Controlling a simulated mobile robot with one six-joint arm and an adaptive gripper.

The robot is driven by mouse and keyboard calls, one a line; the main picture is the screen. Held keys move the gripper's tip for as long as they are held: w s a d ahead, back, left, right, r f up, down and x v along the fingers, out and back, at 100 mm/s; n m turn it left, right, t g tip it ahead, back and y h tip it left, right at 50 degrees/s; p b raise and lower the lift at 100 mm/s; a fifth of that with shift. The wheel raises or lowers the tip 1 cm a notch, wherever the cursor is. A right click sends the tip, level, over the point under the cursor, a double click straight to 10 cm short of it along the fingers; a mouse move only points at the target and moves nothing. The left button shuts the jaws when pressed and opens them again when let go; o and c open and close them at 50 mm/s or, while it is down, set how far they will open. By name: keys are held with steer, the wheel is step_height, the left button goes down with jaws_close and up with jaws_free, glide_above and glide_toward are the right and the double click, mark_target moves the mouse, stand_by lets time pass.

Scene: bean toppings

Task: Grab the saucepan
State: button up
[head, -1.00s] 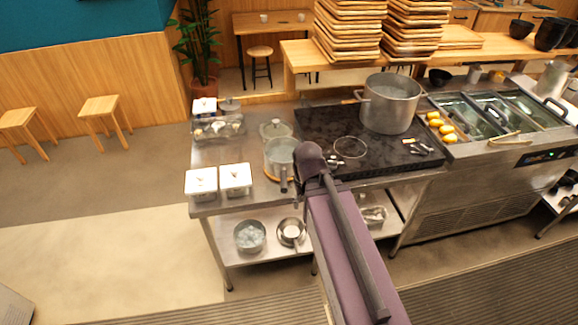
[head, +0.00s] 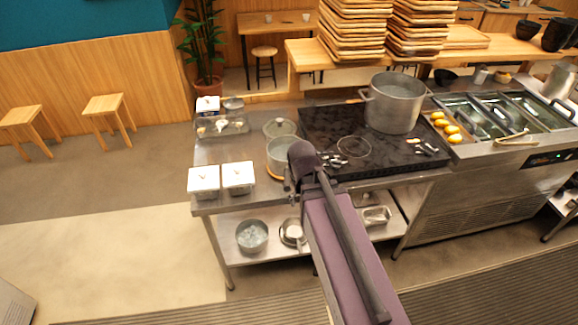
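A grey saucepan (head: 280,153) stands upright on the steel counter, left of the black cooktop, on a round brown mat. My purple arm reaches up from the bottom of the view, and its dark elbow covers the right side of the saucepan and most of its handle.
A large pot (head: 393,104) and a wire strainer (head: 353,147) are on the cooktop (head: 395,157). A lidded pot (head: 279,128) stands behind the saucepan. Two white-lidded containers (head: 238,176) stand at the front left. The lower shelf holds a metal bowl (head: 252,236) and pans.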

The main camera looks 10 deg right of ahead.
mark_target(287, 186)
steer(key=w+a+f+n+h+b, duration=0.1)
steer(key=w+f+h+b, duration=0.1)
steer(key=w+b, duration=0.1)
steer(key=w+a+f+n+t+h+b, duration=0.1)
steer(key=w+f+h+b, duration=0.1)
steer(key=w, duration=0.3)
steer(key=w+a+f+n+t+h+b, duration=0.1)
steer(key=w+f+b, duration=0.1)
steer(key=w+b, duration=0.2)
steer(key=shift+a+f+n+h, duration=0.2)
steer(key=shift+f+n+h, duration=0.1)
steer(key=shift+f+h, duration=0.1)
steer(key=w+a+n+t+h+b, duration=0.3)
steer(key=w+a+t+h+b, duration=0.1)
steer(key=w+a+b, duration=0.3)
steer(key=shift+w+a+r+n+h+b, duration=0.15)
steer(key=shift+w+a+n+h+b, duration=0.3)
steer(key=shift+w+a, duration=0.75)
steer(key=shift+w+d, duration=0.1)
steer(key=shift+d, duration=0.1)
steer(key=b+x, duration=0.3)
steer(key=x, duration=0.5)
steer(key=shift+d, duration=0.2)
steer(key=shift+w+f, duration=0.2)
steer(key=shift+f, duration=0.05)
